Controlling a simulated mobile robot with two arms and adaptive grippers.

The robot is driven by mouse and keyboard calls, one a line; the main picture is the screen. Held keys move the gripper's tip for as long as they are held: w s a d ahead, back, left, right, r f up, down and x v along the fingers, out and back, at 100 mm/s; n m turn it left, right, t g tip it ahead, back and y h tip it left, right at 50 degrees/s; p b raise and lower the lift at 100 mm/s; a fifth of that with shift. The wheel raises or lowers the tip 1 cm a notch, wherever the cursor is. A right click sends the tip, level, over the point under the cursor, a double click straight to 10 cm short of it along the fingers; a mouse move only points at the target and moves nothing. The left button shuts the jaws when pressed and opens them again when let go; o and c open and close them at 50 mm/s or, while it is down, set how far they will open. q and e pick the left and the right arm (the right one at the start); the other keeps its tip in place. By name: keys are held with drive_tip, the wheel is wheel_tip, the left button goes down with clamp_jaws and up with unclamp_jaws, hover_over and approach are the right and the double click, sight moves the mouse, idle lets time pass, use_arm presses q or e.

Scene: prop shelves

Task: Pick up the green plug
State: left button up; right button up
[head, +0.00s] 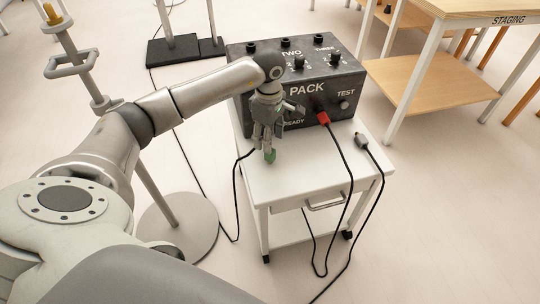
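The green plug (270,156) is at the left part of the white cart's top, in front of the black pack box (290,75). A black cable runs down from beside it over the cart's left edge. My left gripper (266,149) points down right over the plug, its fingertips at the plug's upper end. The fingers hide part of the plug, and I cannot tell whether they are closed on it or whether it touches the cart top. My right gripper is not in view.
A red plug (322,118) is at the box's front, and a grey plug (361,138) lies on the cart top (300,172) to the right. A wooden staging table (470,12) stands at the right, a round-based stand (190,222) at the left.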

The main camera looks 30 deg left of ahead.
sight(270, 159)
use_arm(q)
drive_tip(key=f, duration=0.6)
drive_tip(key=shift+d+f+b, duration=0.25)
drive_tip(key=shift+f+b, duration=0.05)
drive_tip(key=shift+b, duration=0.1)
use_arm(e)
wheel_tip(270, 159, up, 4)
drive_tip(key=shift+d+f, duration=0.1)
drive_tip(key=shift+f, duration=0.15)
use_arm(q)
clamp_jaws()
drive_tip(key=shift+r, duration=0.15)
